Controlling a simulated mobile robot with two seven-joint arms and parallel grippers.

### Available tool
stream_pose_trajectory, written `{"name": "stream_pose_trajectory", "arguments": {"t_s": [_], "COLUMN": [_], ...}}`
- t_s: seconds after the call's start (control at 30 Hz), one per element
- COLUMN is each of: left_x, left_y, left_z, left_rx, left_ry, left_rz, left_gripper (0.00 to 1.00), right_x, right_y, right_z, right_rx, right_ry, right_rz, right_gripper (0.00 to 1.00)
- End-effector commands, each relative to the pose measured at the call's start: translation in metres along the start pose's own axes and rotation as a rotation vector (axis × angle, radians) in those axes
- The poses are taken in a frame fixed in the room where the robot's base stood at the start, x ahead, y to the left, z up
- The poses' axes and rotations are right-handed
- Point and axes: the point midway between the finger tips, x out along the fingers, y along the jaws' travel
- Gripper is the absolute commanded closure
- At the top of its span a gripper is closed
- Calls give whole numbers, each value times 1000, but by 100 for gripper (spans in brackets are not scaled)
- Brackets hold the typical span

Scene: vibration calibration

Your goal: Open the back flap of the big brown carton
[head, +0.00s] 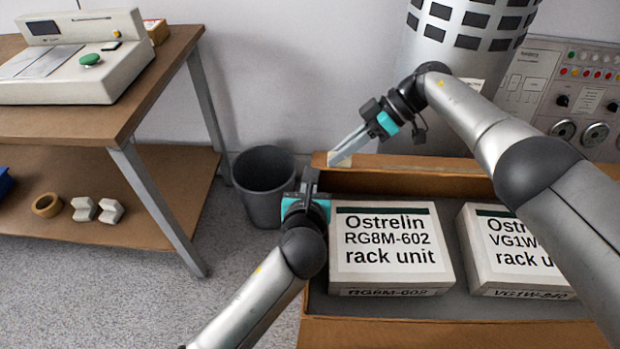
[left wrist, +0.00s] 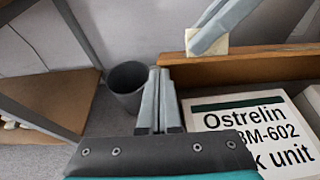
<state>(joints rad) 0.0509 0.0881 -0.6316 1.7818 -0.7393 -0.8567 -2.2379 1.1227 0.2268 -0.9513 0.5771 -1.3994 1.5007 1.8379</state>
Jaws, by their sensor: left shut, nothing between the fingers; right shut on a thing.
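The big brown carton (head: 455,334) stands open at lower right in the head view, with two white labelled rack units inside. Its back flap (head: 455,162) stands up along the far side; it also shows in the left wrist view (left wrist: 260,68). My right gripper (head: 340,156) is shut on a pale tab (left wrist: 219,45) at the flap's left part. The fingers hide some of this tab. My left gripper (head: 309,180) is shut and empty above the carton's left side, in front of the flap; its closed fingers show in the left wrist view (left wrist: 158,82).
The rack units (head: 388,245) and (head: 500,250) lie inside the carton. A dark bin (head: 263,185) stands left of it. A wooden bench (head: 155,90) is at left, a grey cylinder (head: 455,60) and a control panel (head: 565,95) behind. Floor is clear at lower left.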

Motion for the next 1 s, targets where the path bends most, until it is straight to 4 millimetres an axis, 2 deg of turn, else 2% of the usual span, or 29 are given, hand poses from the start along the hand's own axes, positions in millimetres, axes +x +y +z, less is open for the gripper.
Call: {"name": "stream_pose_trajectory", "arguments": {"t_s": [0.03,0.17,0.43,0.7,0.73,0.87,1.0], "left_x": [0,0,5,5,5,5,5], "left_y": [0,0,0,0,0,1,1], "left_z": [0,0,22,27,28,28,28], "left_rx": [0,0,1,-1,-2,-3,-3], "left_ry": [0,-1,-8,-17,-18,-19,-19], "left_rz": [0,0,0,-1,-1,0,1], "left_gripper": [100,100,100,100,100,100,100], "right_x": [-1,-1,-1,2,3,3,3], "right_y": [5,5,5,4,4,3,2], "right_z": [3,3,4,6,6,6,6], "right_rx": [2,2,3,7,7,7,7], "right_ry": [-5,-5,-5,-9,-9,-10,-11], "right_rz": [24,24,23,16,16,14,10], "right_gripper": [100,100,100,100,80,65,64]}}
